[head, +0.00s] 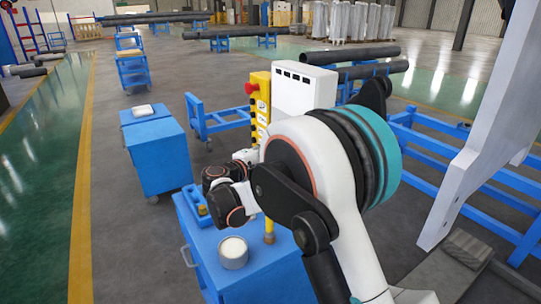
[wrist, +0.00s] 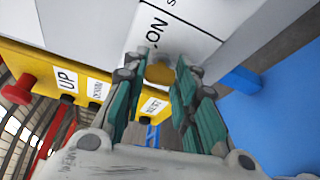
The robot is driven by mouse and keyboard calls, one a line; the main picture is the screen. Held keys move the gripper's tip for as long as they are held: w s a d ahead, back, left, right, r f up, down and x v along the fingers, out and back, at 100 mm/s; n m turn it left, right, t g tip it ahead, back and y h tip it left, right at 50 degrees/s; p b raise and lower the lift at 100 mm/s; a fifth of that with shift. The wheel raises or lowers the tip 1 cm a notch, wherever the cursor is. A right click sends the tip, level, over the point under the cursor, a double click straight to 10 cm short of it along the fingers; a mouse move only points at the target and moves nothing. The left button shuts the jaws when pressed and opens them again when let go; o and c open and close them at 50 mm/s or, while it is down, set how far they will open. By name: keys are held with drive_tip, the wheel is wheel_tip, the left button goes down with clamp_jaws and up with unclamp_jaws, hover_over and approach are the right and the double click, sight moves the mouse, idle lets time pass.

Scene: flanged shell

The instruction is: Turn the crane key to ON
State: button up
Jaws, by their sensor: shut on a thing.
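The crane key (wrist: 160,73) is a small brass-coloured piece between my fingertips in the wrist view. My gripper (wrist: 164,80) is shut on it, with the teal finger pads on either side. A white panel (wrist: 190,40) behind it carries an "ON" label just above the key. The rest of the key is hidden by my fingers, so its exact angle is unclear. The yellow crane pendant (head: 258,100) stands upright in the head view; it also shows in the wrist view (wrist: 40,85) with "UP" lettering and a red button (wrist: 18,90). My arm hides the key in the head view.
A blue cart (head: 255,280) under my arm bears a white-topped can (head: 232,252) and a blue tool tray (head: 196,206). Another blue cart (head: 160,155) stands behind it at left. A white box (head: 303,85) stands by the pendant. Blue racks (head: 430,150) stand at right.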

drive_tip(key=m+h+b, duration=0.1)
drive_tip(key=m, duration=0.3)
drive_tip(key=m+t+h+b, duration=0.1)
drive_tip(key=m, duration=0.3)
drive_tip(key=m+t+h+b, duration=0.1)
drive_tip(key=m, duration=0.2)
drive_tip(key=shift+f+m+h+b, duration=0.3)
drive_tip(key=shift+f+m, duration=0.1)
idle(0.3)
drive_tip(key=o, duration=1)
drive_tip(key=shift+o, duration=0.2)
drive_tip(key=v, duration=1.2)
drive_tip(key=shift+f, duration=0.2)
